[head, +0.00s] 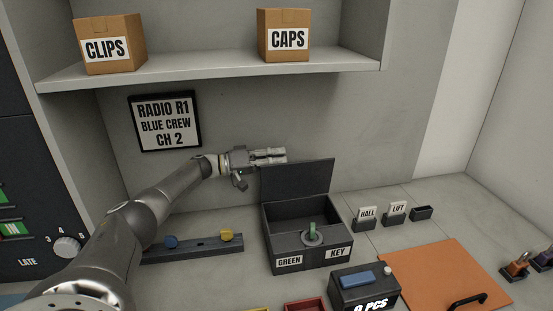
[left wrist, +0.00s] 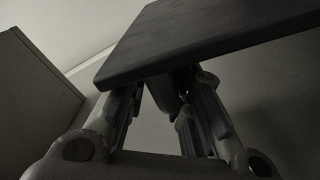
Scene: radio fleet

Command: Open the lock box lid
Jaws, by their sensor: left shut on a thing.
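The dark grey lock box (head: 290,260) stands on the counter with labels reading GREEN and KEY on its front. Its lid (head: 300,178) stands up, near vertical, at the back, so the box is open. Inside, a green piece (head: 312,230) stands in a grey ring. My left gripper (head: 272,156) is at the lid's upper left edge, shut on the lid. In the left wrist view the lid (left wrist: 205,35) is a dark slab by the fingers (left wrist: 165,100); the exact contact is partly hidden. My right gripper is not in view.
A shelf (head: 215,69) with CLIPS and CAPS cartons runs above. A dark rail (head: 195,249) with blue and yellow knobs lies left of the box. A black case (head: 365,290) stands in front, and an orange mat (head: 440,275) lies to the right.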

